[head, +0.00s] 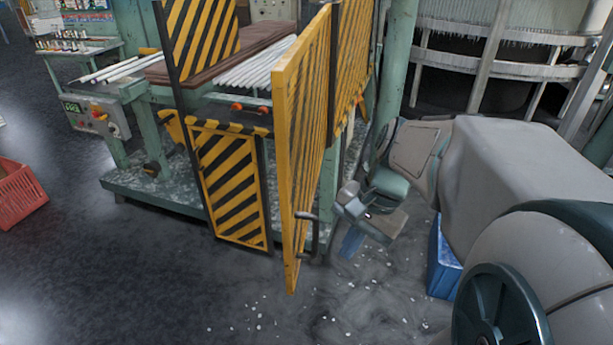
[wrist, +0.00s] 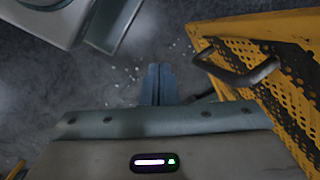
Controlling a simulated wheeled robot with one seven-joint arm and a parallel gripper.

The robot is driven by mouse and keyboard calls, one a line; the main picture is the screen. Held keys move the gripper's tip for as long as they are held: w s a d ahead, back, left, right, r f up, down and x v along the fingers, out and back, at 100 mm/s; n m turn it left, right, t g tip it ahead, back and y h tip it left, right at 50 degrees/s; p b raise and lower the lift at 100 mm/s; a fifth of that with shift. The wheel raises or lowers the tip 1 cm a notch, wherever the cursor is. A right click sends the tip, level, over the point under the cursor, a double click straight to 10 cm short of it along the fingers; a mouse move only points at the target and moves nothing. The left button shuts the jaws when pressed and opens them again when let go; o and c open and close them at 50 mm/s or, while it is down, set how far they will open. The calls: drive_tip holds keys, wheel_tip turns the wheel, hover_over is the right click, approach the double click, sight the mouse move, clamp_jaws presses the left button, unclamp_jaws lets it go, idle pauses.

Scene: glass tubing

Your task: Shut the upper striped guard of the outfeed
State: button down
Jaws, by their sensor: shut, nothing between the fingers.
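The yellow-and-black striped guard (head: 303,140) stands swung open, its free edge towards me in the head view. It is a perforated panel in a yellow frame. Its dark bar handle (head: 315,228) is low near the free edge, on the side facing my gripper. In the wrist view the handle (wrist: 238,72) and the guard's frame (wrist: 262,22) are at the right. My gripper (head: 350,243) is right of the handle and apart from it, blue fingers pointing down. In the wrist view the fingers (wrist: 158,82) are together and empty, left of the handle.
A lower striped panel (head: 230,185) and another upper striped panel (head: 200,40) are on the green machine. A blue crate (head: 442,262) stands on the floor right of my gripper, partly behind my arm. A red crate (head: 18,193) is far left. White bits litter the floor.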

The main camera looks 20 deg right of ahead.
drive_tip(key=w+d+r+m+t+y+p, duration=0.25)
drive_tip(key=d+r+m+y, duration=0.3)
drive_tip(key=d+m, duration=0.5)
drive_tip(key=w+a+f+p, duration=0.2)
drive_tip(key=a+f, duration=0.4)
drive_tip(key=a, duration=0.5)
drive_tip(key=shift+w+a, duration=0.15)
drive_tip(key=shift+w, duration=0.45)
drive_tip(key=shift+a+g+h, duration=0.1)
drive_tip(key=shift+g+h, duration=0.15)
